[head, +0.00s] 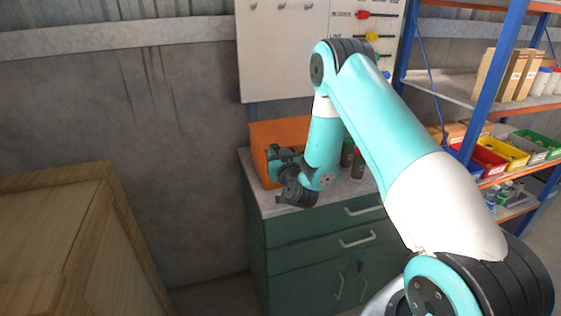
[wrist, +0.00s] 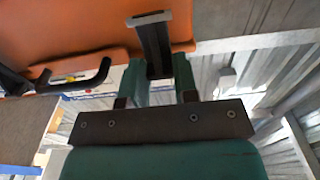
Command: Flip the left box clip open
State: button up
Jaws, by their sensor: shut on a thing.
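The orange box (head: 283,132) stands on the green cabinet in the head view, partly hidden behind my arm. Its orange face fills the top left of the wrist view (wrist: 60,35). A dark clip with a grey end (wrist: 152,38) lies against that face. My gripper (wrist: 160,78) is shut on this clip, with a green finger on each side of it. A black handle (wrist: 88,80) is on the box to the left of the clip. In the head view my gripper (head: 274,160) is at the box's front, and the clip cannot be made out.
The green cabinet (head: 310,238) has a pale top (head: 262,200). Dark bottles (head: 357,165) stand right of my wrist. A shelf rack (head: 480,100) with bins and cartons is at the right, and a wooden crate (head: 70,240) at the left. A white tool board (head: 280,50) hangs behind.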

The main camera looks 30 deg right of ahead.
jog(key=t+b, duration=0.2)
jog(key=b, duration=0.6)
jog(key=s+f+t+h+b, duration=0.1)
jog(key=t+b, duration=0.1)
jog(key=b, duration=0.7)
jog(key=shift+s+a+f, duration=0.1)
jog(key=shift+s+a, duration=0.05)
jog(key=o, duration=0.9)
